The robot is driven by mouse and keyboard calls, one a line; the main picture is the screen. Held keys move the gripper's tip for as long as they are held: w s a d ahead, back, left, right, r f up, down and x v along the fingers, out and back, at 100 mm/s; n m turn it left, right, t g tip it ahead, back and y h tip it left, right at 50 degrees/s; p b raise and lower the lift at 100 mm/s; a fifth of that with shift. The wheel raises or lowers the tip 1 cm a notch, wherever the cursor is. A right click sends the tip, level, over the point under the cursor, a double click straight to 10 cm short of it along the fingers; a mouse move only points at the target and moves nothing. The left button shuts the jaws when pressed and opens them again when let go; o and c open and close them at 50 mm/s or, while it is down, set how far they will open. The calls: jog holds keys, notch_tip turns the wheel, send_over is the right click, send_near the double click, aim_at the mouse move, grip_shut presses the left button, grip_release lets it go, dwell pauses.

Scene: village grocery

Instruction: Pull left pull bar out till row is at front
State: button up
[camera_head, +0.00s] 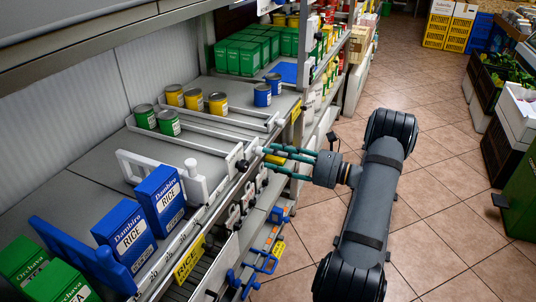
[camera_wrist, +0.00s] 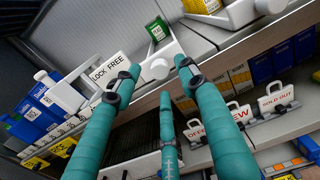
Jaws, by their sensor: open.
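The left pull bar (camera_head: 205,148) is a pale tray with two green cans (camera_head: 168,123) standing well back on it. Its white front knob (camera_head: 257,151) sticks out at the shelf edge. In the wrist view the knob (camera_wrist: 158,68) lies just beyond my fingertips, with a green can (camera_wrist: 157,28) behind it. My gripper (camera_head: 271,157) is open with its teal fingers pointing at the knob. The fingers (camera_wrist: 154,80) spread to either side of it in the wrist view; I cannot tell whether any touches it.
Blue rice boxes (camera_head: 160,201) and a white pusher (camera_head: 150,163) stand to the left. A lower shelf with signs (camera_wrist: 279,101) lies below. The tiled aisle (camera_head: 440,150) is open.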

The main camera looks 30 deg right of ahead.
jog(key=shift+x, duration=1.2)
jog(key=shift+c, duration=1)
jog(key=c, duration=0.8)
grip_shut()
